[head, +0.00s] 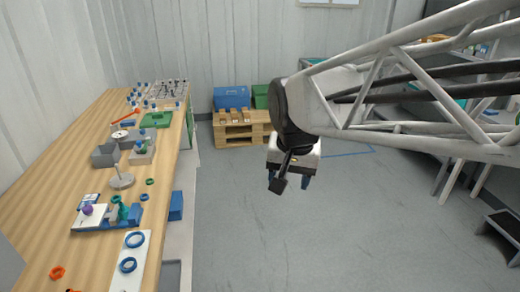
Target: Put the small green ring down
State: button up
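A small green ring (150,181) lies flat on the wooden bench, near its right edge. My gripper (288,181) hangs over the grey floor, well to the right of the bench and apart from the ring. Its two blue fingertips point down and stand apart, with a dark part of my arm partly in front of them. I see no ring between them. A small blue ring (144,197) lies just nearer than the green one.
An orange ring (57,272) is at the near left. A metal stand (121,181), grey bins (104,156) and a blue tray (92,226) occupy the bench. Pallets (233,133) stand at the back.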

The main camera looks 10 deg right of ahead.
jog(key=s+d+f+n, duration=0.1)
jog(key=s+f+n, duration=0.1)
jog(key=s, duration=0.4)
jog(key=s+d+f+n, duration=0.1)
jog(key=s+d+f, duration=0.1)
jog(key=s, duration=0.4)
jog(key=shift+d+f+n, duration=0.25)
jog(key=shift+d+n, duration=0.05)
jog(key=shift+n, duration=0.1)
